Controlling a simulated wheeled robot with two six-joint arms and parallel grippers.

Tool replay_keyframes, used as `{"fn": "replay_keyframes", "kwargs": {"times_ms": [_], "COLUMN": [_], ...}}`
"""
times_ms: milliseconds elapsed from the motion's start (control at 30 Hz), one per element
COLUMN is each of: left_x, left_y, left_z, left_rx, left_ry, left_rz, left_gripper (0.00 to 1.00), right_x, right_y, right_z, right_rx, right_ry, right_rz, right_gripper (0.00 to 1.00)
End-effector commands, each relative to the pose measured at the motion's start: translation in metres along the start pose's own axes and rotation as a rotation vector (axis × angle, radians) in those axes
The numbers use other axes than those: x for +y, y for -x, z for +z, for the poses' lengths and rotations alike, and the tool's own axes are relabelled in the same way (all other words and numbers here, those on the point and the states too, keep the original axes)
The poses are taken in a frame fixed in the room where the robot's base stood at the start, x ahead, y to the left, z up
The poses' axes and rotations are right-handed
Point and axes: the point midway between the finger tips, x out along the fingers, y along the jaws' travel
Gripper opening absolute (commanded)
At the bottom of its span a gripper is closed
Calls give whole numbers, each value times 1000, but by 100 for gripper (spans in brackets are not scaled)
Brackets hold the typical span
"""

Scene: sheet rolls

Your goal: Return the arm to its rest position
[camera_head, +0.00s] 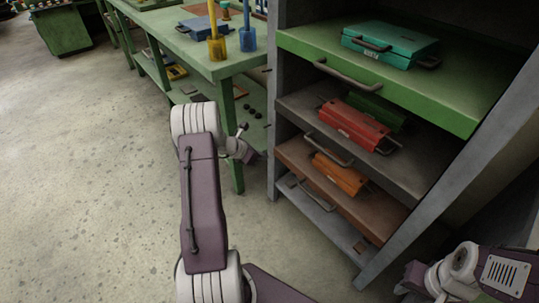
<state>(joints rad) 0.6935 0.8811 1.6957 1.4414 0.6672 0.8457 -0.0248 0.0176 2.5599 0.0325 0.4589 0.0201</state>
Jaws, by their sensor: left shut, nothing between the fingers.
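My left arm rises from the bottom middle, purple and white, and bends at a pale elbow. Its small wrist and left gripper (246,146) are in front of the green workbench (223,66), near its leg. The left gripper is shut and holds nothing. My right arm shows only in the bottom right corner, low in front of the shelf unit's side post. The dark end part of my right gripper (412,279) is small there, and its fingers are not clear.
A grey shelf unit (272,130) stands right of my left arm. Its green top drawer (460,118) is pulled out, with a teal case (390,48). Red (352,122) and orange (340,175) cases lie below. Open concrete floor (90,170) is at left.

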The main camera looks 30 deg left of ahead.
Motion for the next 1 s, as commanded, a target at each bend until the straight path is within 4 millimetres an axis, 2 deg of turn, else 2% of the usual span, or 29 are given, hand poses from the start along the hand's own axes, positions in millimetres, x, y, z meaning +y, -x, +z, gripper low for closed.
{"fn": "replay_keyframes", "kwargs": {"times_ms": [33,100,233,667,733,767,867,900,933,967,1000], "left_x": [0,0,0,-1,-9,-16,-54,-84,-112,-139,-176], "left_y": [17,30,46,50,45,42,39,40,42,46,53], "left_z": [4,3,1,-1,7,17,76,98,110,116,119], "left_rx": [0,1,1,1,-1,-6,-45,-51,-44,-31,-6], "left_ry": [3,3,1,-1,-21,-45,-180,-258,-330,-413,-542], "left_rz": [1,1,-1,-3,-19,-28,-69,-109,-148,-188,-243], "left_gripper": [0,0,0,0,0,0,0,0,0,0,0], "right_x": [0,0,0,0,0,0,0,0,0,0,0], "right_y": [11,16,22,22,22,22,22,22,22,22,22], "right_z": [-1,-2,-2,-2,-2,-2,-2,-2,-2,-2,-2], "right_rx": [-1,-1,-1,-1,-1,-2,-2,-2,-1,-1,-1], "right_ry": [0,0,0,0,0,0,0,0,0,0,0], "right_rz": [0,0,0,0,0,0,0,0,0,0,0], "right_gripper": [34,34,34,34,34,34,34,34,34,34,34]}}
